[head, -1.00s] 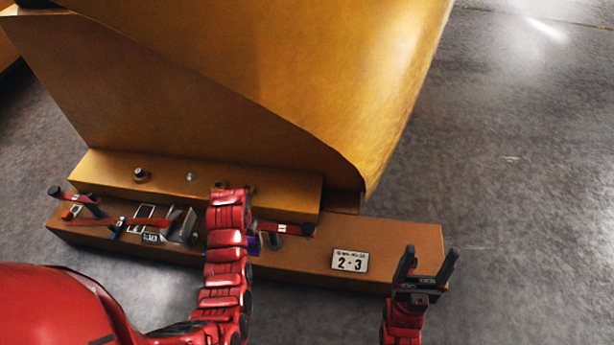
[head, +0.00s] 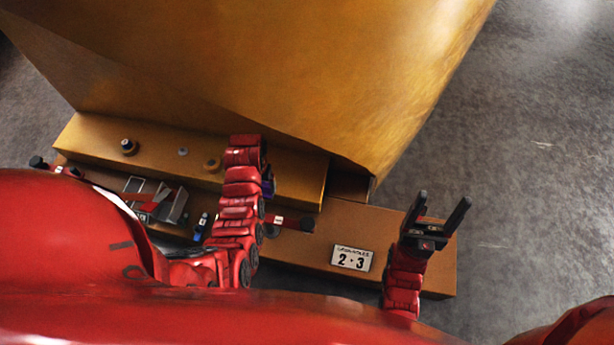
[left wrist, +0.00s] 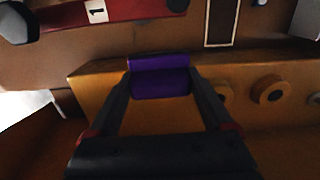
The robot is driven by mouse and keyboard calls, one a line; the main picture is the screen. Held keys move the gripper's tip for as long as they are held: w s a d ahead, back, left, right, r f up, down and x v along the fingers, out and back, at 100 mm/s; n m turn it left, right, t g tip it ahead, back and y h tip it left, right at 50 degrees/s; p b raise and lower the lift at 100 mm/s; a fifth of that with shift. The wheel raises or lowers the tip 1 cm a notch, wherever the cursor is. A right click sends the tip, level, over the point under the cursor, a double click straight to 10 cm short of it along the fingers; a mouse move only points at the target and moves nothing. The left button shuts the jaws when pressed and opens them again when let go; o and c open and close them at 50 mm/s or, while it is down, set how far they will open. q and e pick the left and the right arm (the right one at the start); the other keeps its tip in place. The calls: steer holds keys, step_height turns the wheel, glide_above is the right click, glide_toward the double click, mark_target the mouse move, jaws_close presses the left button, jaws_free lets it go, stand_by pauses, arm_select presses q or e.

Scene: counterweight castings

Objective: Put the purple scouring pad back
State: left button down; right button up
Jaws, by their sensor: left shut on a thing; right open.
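The purple scouring pad (left wrist: 160,78) is held between the two dark fingers of my left gripper (left wrist: 161,88) in the left wrist view. In the head view only a small purple patch (head: 269,187) shows beside my red left arm, which hides most of the pad and that gripper. The pad appears over or in front of the yellow-brown upper ledge (head: 300,178); I cannot tell whether it touches it. My right gripper (head: 441,204) is open and empty, above the right end of the lower brown beam (head: 318,245).
A large yellow casting (head: 330,80) rises behind the ledge. Round knobs, one a dark knob (head: 129,146), stand on the ledge. A grey metal holder (head: 170,206), a red bar (head: 290,222) and a 2·3 plate (head: 351,258) are on the beam. Grey floor (head: 530,200) is open at right.

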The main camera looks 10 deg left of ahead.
arm_select(q)
steer(key=w+d+b, duration=0.1)
steer(key=w+d, duration=0.2)
steer(key=w+d+f+b, duration=0.1)
steer(key=w+d, duration=0.2)
steer(key=d, duration=0.1)
steer(key=w+d+b, duration=0.1)
steer(key=w+d, duration=0.2)
steer(key=d, duration=0.1)
steer(key=shift+f+b, duration=0.35)
steer(key=shift+f, duration=0.05)
steer(key=shift+w+d, duration=0.45)
steer(key=shift+d, duration=0.15)
steer(key=shift+d+f+b, duration=0.1)
steer(key=shift+f+b, duration=0.05)
steer(key=shift+b, duration=0.25)
steer(key=shift+f+b, duration=0.95)
steer(key=shift+f, duration=0.6)
